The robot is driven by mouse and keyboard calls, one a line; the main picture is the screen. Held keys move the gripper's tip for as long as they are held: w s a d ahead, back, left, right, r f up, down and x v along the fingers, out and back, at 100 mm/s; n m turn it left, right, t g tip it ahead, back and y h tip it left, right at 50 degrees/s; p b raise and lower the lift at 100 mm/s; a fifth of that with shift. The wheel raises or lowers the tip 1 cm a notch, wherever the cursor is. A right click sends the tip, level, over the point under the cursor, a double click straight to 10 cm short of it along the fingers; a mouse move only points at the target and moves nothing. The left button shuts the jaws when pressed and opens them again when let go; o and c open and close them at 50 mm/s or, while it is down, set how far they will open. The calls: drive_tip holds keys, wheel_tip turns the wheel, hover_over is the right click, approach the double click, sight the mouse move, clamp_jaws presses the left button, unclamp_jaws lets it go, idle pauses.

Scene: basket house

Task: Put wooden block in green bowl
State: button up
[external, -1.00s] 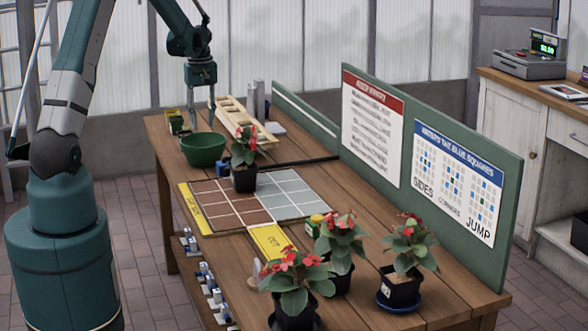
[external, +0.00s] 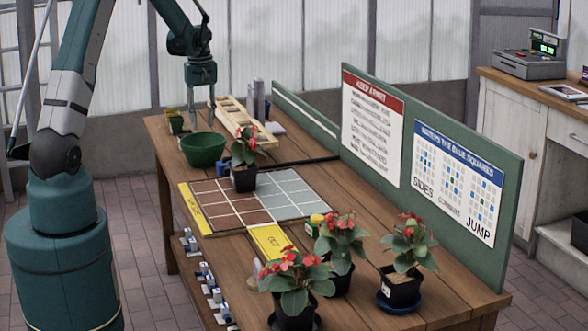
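The green bowl (external: 204,150) stands upright near the table's far left edge, and I see nothing in it from this angle. My gripper (external: 202,120) points down just behind the bowl, above or close to the table. Its two thin fingers look spread apart, with nothing clearly visible between them. Their tips are partly lost behind the bowl. I cannot pick out a separate wooden block. A pale wooden rack-like piece (external: 238,117) lies right of my gripper.
A red-flowered potted plant (external: 244,178) stands right beside the bowl. Small yellow-green pots (external: 174,123) are left of my gripper. Grey upright pieces (external: 255,98) stand behind the wooden rack. The gridded board (external: 260,201) is mostly bare. More plants (external: 341,255) fill the near end.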

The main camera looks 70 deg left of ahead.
drive_tip(key=shift+d, duration=0.1)
drive_tip(key=w+d+r+m+t, duration=0.1)
drive_tip(key=w+d+r+m, duration=0.15)
drive_tip(key=d+r, duration=0.6)
drive_tip(key=w+d+r+m+t+y, duration=0.1)
drive_tip(key=d+r+m, duration=0.25)
drive_tip(key=d, duration=0.95)
drive_tip(key=w+d+r+m+t, duration=0.1)
drive_tip(key=w+d+r+m, duration=0.1)
drive_tip(key=d+r, duration=0.7)
drive_tip(key=s+d+m+t, duration=0.1)
drive_tip(key=s+d+m, duration=0.2)
drive_tip(key=d, duration=0.8)
drive_tip(key=s+d+m+t, duration=0.1)
drive_tip(key=s+d+m, duration=0.2)
drive_tip(key=s+d, duration=0.4)
drive_tip(key=s+d+m+t+h, duration=0.1)
drive_tip(key=s+d+m, duration=0.3)
drive_tip(key=d, duration=1.1)
drive_tip(key=shift+s+d+r+t, duration=0.15)
drive_tip(key=shift+s+r+t, duration=0.15)
drive_tip(key=shift+s+t, duration=0.55)
drive_tip(key=shift+s+g, duration=0.25)
